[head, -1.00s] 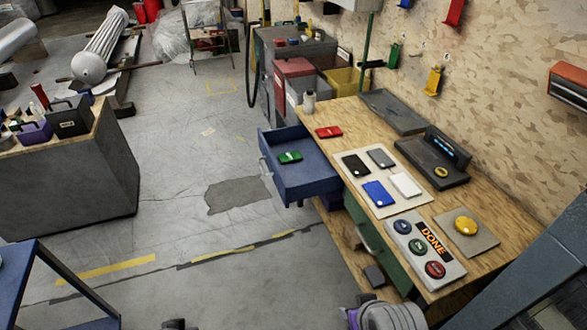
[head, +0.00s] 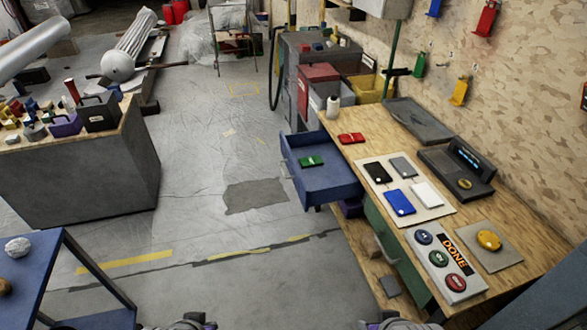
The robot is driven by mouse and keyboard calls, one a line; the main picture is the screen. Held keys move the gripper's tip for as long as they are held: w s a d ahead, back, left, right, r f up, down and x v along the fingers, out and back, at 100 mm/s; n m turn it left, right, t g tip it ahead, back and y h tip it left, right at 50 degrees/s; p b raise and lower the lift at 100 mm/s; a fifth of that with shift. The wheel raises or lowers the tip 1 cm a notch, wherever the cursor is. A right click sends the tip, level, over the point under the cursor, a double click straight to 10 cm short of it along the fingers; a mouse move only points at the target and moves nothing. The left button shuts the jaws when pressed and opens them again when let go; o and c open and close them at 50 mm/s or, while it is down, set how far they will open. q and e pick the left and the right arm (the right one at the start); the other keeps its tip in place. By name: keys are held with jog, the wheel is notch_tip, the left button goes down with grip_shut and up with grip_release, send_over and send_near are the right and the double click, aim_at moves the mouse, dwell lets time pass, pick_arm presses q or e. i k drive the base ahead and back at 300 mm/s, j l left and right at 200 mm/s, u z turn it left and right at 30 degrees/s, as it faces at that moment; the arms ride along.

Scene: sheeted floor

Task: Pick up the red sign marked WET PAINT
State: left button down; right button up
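I can make out no sign that reads WET PAINT. Small red things do show: a red item (head: 351,139) lies flat on the wooden workbench (head: 375,144), and a red piece (head: 487,18) hangs on the wall at the upper right. Their markings are too small to read. Grey and purple parts of my own arms show at the bottom edge. The fingers of both grippers are out of view.
A blue drawer (head: 327,187) with a green item (head: 311,161) stands open from the workbench. A grey cabinet (head: 85,180) and a blue-framed table (head: 70,262) stand at left. Sheeted floor (head: 210,220) between is mostly clear.

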aim_at(353, 138)
jog(key=z, duration=0.6)
jog(key=i+j+z, duration=0.3)
jog(key=z, duration=0.15)
jog(key=i+j+z, duration=0.25)
jog(key=j+z, duration=0.25)
jog(key=i+j+z, duration=0.1)
jog(key=j, duration=0.25)
jog(key=i+j+z, duration=0.1)
jog(key=j, duration=0.3)
jog(key=i+j+z, duration=0.15)
jog(key=j, duration=0.25)
jog(key=i+j, duration=0.1)
jog(key=j, duration=0.5)
jog(key=i+j, duration=0.15)
jog(key=j, duration=0.4)
jog(key=i+j, duration=0.1)
jog(key=j, duration=0.5)
jog(key=i+j, duration=0.1)
jog(key=j, duration=0.5)
jog(key=z, duration=0.05)
